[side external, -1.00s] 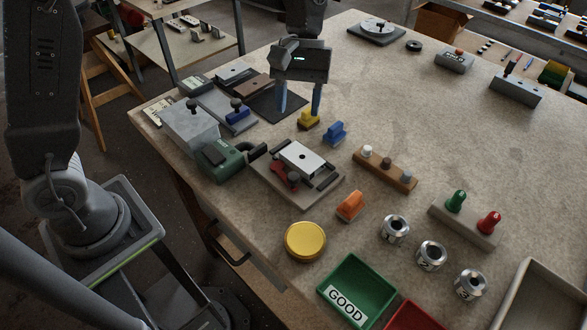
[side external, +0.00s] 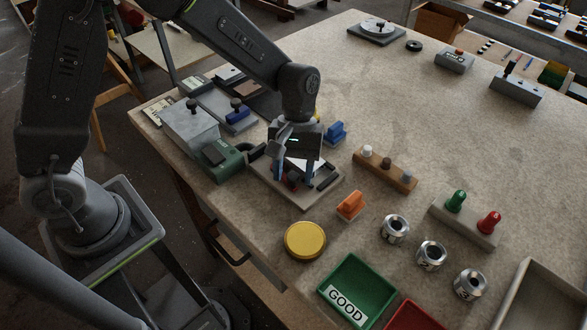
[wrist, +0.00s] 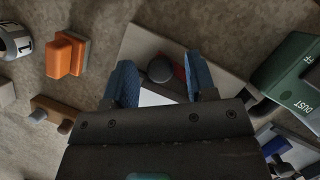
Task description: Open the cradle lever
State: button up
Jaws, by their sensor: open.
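The cradle is a beige base plate (side external: 287,199) with a white block (side external: 318,162) on it, near the left side of the bench. The wrist view shows the plate (wrist: 145,40) and the white piece (wrist: 156,98) partly hidden by my gripper. The red lever (wrist: 180,73) with its round black knob (wrist: 160,68) shows between the fingers in the wrist view. My gripper (side external: 293,181) is open over the cradle, blue fingers pointing down, one on each side of the knob. I cannot tell whether the fingers touch the lever.
A green machine (side external: 228,165) stands just left of the cradle. A blue block (side external: 335,132) and an orange block (side external: 350,206) stand close on the right. A yellow round lid (side external: 304,240) and a green GOOD tray (side external: 357,290) are nearer the front.

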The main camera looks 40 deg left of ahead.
jog(key=shift+c, duration=0.2)
grip_shut()
dwell(0.3)
